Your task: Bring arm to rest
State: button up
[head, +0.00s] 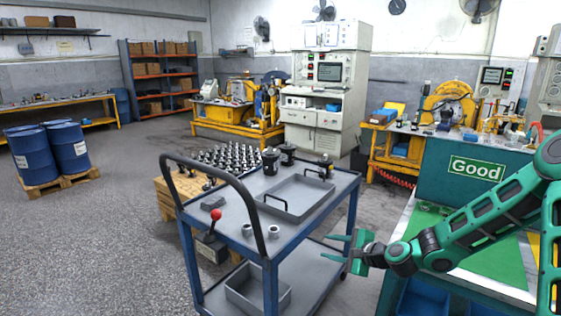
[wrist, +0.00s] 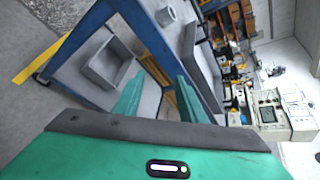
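My green arm reaches in from the right in the head view, over the green-topped bench (head: 505,262). My gripper (head: 331,248) points left, just off the right side of the blue cart (head: 225,290). Its two green fingers are apart with nothing between them. The wrist view also shows the gripper (wrist: 158,95) open and empty, with the cart's blue frame (wrist: 90,28) and a grey bin (wrist: 108,62) on its lower shelf beyond the fingers.
The cart's top carries a grey tray (head: 268,208), black parts (head: 270,161) and small grey rings (head: 274,231). A "Good" sign (head: 477,169) is on the teal panel. Blue barrels (head: 66,148) stand at left.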

jog(key=s+d+r+n+g+h, duration=0.3)
jog(key=s+d+n+g+h, duration=0.55)
jog(key=s+d, duration=1)
jog(key=s+d+r+n, duration=0.1)
jog(key=s+r, duration=0.3)
jog(key=s, duration=0.5)
jog(key=s+d+r+n+g, duration=0.1)
jog(key=s+d+r, duration=0.2)
jog(key=s, duration=0.5)
jog(key=s+d+r+n, duration=0.1)
jog(key=s+r, duration=0.3)
jog(key=s, duration=0.5)
jog(key=shift+s+d+r+g+y, duration=0.3)
jog(key=shift+d+r+g+y, duration=0.05)
jog(key=shift+d+r, duration=0.05)
